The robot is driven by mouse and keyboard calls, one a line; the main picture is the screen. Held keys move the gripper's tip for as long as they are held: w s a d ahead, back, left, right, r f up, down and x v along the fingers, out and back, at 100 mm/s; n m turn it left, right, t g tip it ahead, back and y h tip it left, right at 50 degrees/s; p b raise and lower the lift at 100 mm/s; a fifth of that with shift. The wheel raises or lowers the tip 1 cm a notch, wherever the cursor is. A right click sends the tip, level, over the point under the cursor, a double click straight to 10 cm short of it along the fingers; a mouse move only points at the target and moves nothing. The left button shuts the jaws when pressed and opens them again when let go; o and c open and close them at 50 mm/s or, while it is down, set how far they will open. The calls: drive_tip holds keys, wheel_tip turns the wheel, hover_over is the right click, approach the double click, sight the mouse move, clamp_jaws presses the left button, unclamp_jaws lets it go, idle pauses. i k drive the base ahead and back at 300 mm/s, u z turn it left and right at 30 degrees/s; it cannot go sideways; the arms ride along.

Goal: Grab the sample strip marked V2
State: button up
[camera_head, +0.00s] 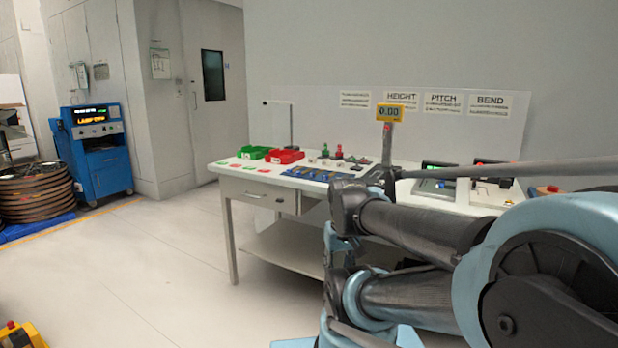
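No marking V2 is readable in the head view, and I cannot pick out that sample strip. A blue rack (308,174) with small items lies on the white workbench (262,181), left of my arm; its contents are too small to tell. My folded arm fills the lower right and hides part of the bench. I cannot make out my gripper's fingertips, or whether they hold anything.
A green bin (254,153) and a red bin (286,157) sit at the bench's back left. A post with a yellow display (389,112) reads 0.00. Devices (437,177) stand further right. A blue cabinet (96,150) stands at left. The floor (150,255) before the bench is clear.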

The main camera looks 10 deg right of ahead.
sight(312, 175)
drive_tip(key=i, duration=0.9)
drive_tip(key=z, duration=0.05)
